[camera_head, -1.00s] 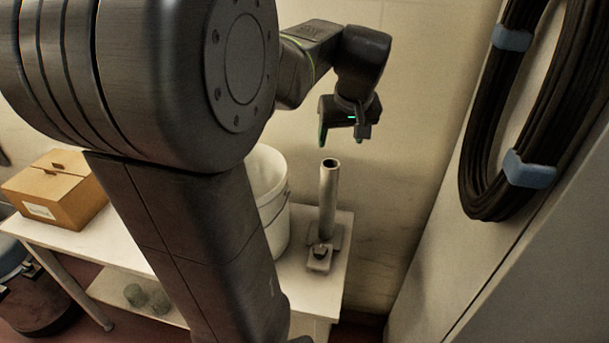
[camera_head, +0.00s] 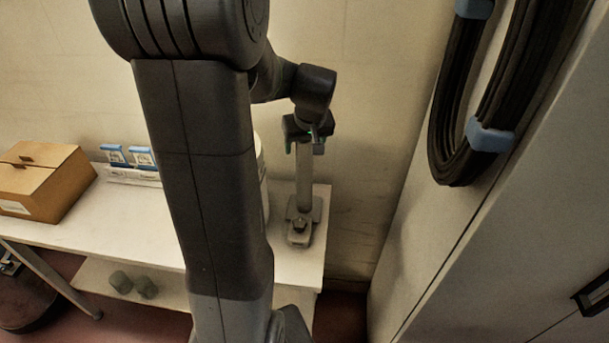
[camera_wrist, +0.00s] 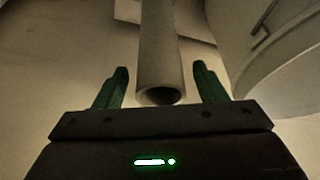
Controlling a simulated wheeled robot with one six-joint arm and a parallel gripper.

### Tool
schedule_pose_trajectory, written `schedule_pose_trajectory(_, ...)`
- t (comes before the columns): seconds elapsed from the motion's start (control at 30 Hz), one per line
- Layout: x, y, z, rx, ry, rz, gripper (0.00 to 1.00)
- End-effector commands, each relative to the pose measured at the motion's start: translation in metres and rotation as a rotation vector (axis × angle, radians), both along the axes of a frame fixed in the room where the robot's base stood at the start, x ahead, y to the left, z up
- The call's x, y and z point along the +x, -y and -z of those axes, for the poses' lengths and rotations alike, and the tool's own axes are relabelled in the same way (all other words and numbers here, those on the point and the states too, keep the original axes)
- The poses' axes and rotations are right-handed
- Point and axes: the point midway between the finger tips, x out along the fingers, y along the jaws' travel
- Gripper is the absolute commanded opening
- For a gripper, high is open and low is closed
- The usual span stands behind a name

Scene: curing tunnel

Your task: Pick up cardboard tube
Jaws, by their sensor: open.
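The cardboard tube (camera_head: 304,178) stands upright at the right end of the white table, by a small grey stand with a base. My gripper (camera_head: 305,138) is over the tube's top end, and hides that end in the head view. In the wrist view the tube (camera_wrist: 159,50) shows its open round end between the two green fingers of my gripper (camera_wrist: 160,88). The fingers are spread, with a gap on each side of the tube. The gripper is open and holds nothing.
A white bucket (camera_wrist: 285,50) stands close beside the tube, mostly hidden behind my arm in the head view. A cardboard box (camera_head: 40,182) and small blue-white boxes (camera_head: 142,156) are on the table (camera_head: 120,228) at left. A cabinet with a black cable coil (camera_head: 455,130) stands at right.

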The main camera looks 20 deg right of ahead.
Motion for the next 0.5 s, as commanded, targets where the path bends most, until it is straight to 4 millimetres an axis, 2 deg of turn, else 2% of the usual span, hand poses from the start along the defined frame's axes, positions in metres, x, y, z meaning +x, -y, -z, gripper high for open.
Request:
schedule_pose_trajectory(0.2, 0.0004, 0.0000, 0.0009, 0.000, 0.000, 0.000, 0.65)
schedule_pose_trajectory(0.27, 0.0004, 0.0000, 0.0009, 0.000, 0.000, 0.000, 0.55)
schedule_pose_trajectory(0.5, 0.0004, 0.0000, 0.0007, 0.000, 0.000, 0.000, 0.08)
